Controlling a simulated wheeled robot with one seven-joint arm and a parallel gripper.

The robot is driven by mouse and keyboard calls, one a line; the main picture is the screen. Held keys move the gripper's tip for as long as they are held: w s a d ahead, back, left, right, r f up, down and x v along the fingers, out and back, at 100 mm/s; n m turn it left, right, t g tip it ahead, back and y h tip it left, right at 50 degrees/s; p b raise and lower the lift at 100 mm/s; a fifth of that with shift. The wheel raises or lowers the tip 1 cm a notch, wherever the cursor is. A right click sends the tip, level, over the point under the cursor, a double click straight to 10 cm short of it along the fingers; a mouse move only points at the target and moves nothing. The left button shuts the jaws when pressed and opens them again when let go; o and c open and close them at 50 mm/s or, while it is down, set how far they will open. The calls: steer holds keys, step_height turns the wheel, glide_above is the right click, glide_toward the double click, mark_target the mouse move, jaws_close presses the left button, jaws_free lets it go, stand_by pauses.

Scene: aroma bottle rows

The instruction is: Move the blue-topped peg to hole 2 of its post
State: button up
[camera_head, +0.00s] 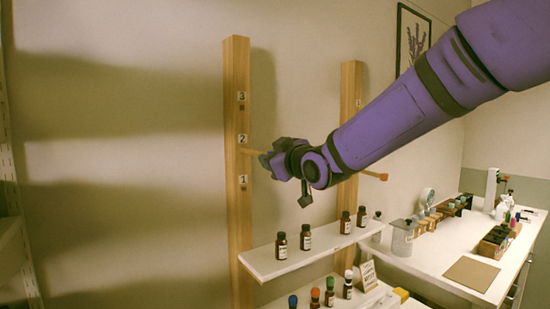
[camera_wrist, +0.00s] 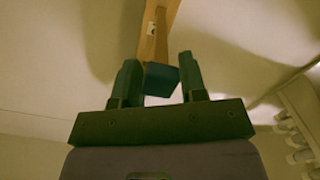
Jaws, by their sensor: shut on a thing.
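The blue-topped peg (camera_head: 252,151) is a light wooden stick. Its blue top (camera_wrist: 161,78) sits between the two fingers in the wrist view. My gripper (camera_head: 266,161) is shut on that top, to the right of the left wooden post (camera_head: 238,75); it also shows in the wrist view (camera_wrist: 160,82). The peg's far end meets the post just below label 2 (camera_head: 242,139), at the height of hole 2. I cannot tell how deep it sits. Hole 3 (camera_head: 242,107) and hole 1 (camera_head: 243,187) show as dark, empty spots below their labels.
A second post (camera_head: 351,95) stands to the right, partly behind my arm, with an orange-topped peg (camera_head: 376,175). Below are a white shelf (camera_head: 262,264) with several brown bottles and a lower row of bottles. A white counter (camera_head: 430,265) stands at right. The wall at left is clear.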

steer(key=shift+x, duration=1.15)
steer(key=o, duration=1)
steer(key=v, duration=1)
steer(key=shift+s+d, duration=0.2)
steer(key=shift+s, duration=0.1)
steer(key=shift+r, duration=0.1)
